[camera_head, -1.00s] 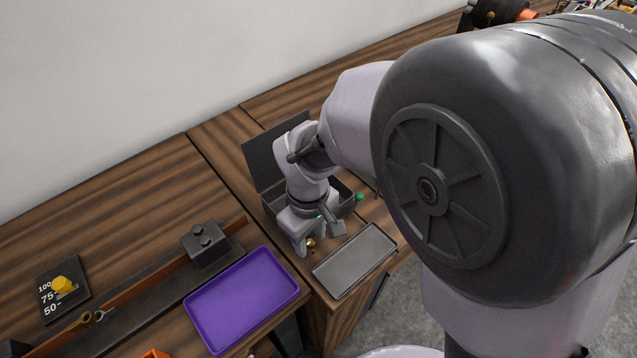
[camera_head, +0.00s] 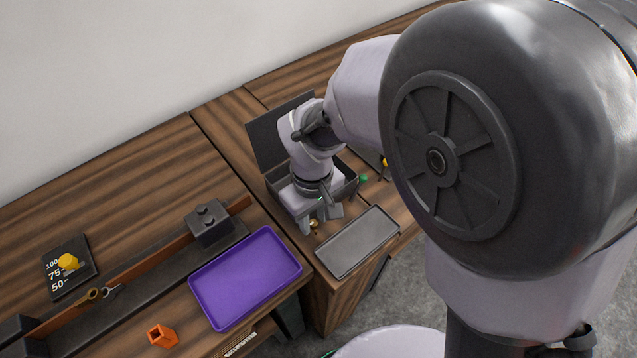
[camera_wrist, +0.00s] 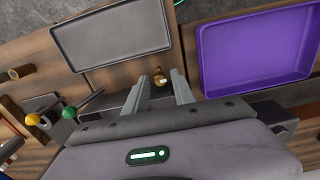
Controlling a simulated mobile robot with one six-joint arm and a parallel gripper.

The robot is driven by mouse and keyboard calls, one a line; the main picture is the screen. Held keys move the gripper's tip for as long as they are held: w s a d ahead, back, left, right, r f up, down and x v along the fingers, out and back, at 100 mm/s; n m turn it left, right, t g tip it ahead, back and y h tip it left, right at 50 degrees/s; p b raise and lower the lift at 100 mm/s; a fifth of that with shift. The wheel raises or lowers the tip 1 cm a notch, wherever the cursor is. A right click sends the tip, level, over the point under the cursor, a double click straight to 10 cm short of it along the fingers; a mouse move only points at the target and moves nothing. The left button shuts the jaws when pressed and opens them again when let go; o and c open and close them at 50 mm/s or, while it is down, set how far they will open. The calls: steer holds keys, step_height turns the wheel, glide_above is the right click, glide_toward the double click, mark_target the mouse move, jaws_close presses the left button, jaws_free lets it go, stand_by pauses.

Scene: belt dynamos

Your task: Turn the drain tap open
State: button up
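The drain tap is most likely the small brass fitting (camera_head: 314,224) low on the near side of the dark grey open-lidded box (camera_head: 350,184). The brass fitting also shows in the wrist view (camera_wrist: 160,78), just beyond and between my fingertips. My gripper (camera_head: 320,218) is low at the box's near side, pointing down. In the wrist view my gripper (camera_wrist: 162,88) has its two grey fingers apart with a clear gap. I see no contact between the fingers and the fitting. My wrist hides part of the box.
A grey tray (camera_head: 357,242) and a purple tray (camera_head: 245,277) lie close by. Levers with a green knob (camera_wrist: 69,113) and a yellow knob (camera_wrist: 32,119) stand beside the box. The raised lid (camera_head: 280,133) is behind my wrist. An orange holder (camera_head: 162,336) stands at the front.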

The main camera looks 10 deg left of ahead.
mark_target(317, 223)
steer(key=shift+o, duration=0.3)
steer(key=shift+r, duration=0.1)
step_height(317, 223, up, 17)
steer(key=p, duration=0.7)
steer(key=shift+r, duration=0.1)
steer(key=s+d+r+m+t+y+b, duration=0.1)
steer(key=s+d+m+t+b, duration=0.1)
steer(key=d+m, duration=0.5)
steer(key=s+d+r+m+t+y+b, duration=0.1)
steer(key=s+d+m+t+b, duration=0.2)
steer(key=s+d+m, duration=0.3)
steer(key=d+m, duration=0.1)
steer(key=d, duration=0.3)
steer(key=shift+d+r+t, duration=0.25)
steer(key=shift+d+t, duration=0.15)
